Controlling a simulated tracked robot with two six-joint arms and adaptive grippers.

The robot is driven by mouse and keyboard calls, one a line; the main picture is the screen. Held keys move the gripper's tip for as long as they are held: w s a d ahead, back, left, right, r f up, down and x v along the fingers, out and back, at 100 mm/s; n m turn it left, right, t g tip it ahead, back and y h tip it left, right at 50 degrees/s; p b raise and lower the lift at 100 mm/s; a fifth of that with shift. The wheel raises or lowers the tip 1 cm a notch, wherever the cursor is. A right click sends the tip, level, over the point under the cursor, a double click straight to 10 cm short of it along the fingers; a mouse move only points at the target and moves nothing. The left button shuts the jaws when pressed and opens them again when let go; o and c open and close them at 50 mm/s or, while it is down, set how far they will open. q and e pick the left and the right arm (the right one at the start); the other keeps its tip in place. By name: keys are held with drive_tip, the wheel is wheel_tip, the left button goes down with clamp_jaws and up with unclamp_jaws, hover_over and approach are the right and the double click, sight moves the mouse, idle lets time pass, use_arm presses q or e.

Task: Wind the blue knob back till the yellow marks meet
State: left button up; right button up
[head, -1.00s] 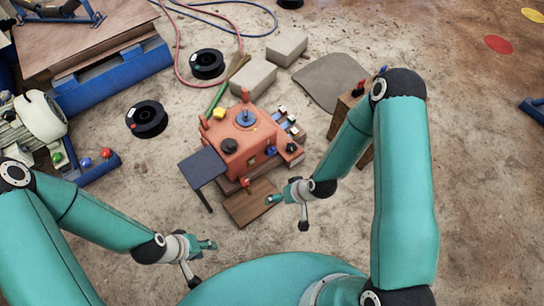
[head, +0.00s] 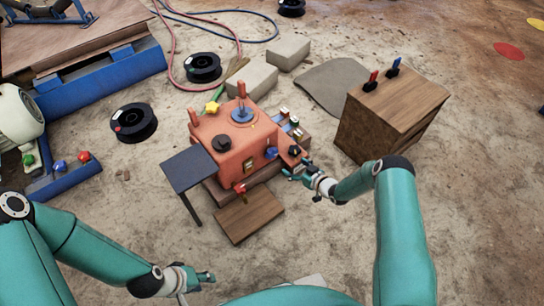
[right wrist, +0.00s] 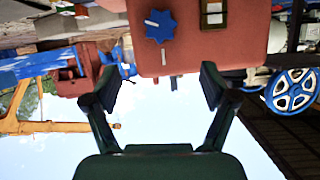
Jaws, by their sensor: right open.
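The blue star-shaped knob (right wrist: 160,26) is on the front face of the orange-red crusher housing (right wrist: 195,62). It also shows small on the housing in the head view (head: 271,153). A pale mark (right wrist: 151,23) on the knob points left in the wrist view. A second pale mark (right wrist: 165,56) on the housing lies below the knob, so the two marks are apart, roughly a quarter turn. My right gripper (right wrist: 161,82) is open and empty, its fingers short of the knob and apart from it. My left gripper (head: 208,277) is low at the left, away from the crusher; its jaws are unclear.
A red star knob (head: 239,188) and a black knob (head: 294,151) are near the blue one. A dark side table (head: 189,168) stands left of the crusher, a wooden board (head: 248,216) lies in front. A wooden cabinet (head: 388,122) with two levers stands at right.

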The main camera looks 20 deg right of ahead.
sight(273, 154)
drive_tip(key=b+x, duration=0.7)
drive_tip(key=x, duration=0.7)
drive_tip(key=shift+s+f, duration=0.1)
drive_tip(key=shift+f, duration=0.1)
drive_tip(key=shift+w+a+b, duration=0.2)
drive_tip(key=shift+w+b, duration=0.25)
drive_tip(key=c, duration=1.1)
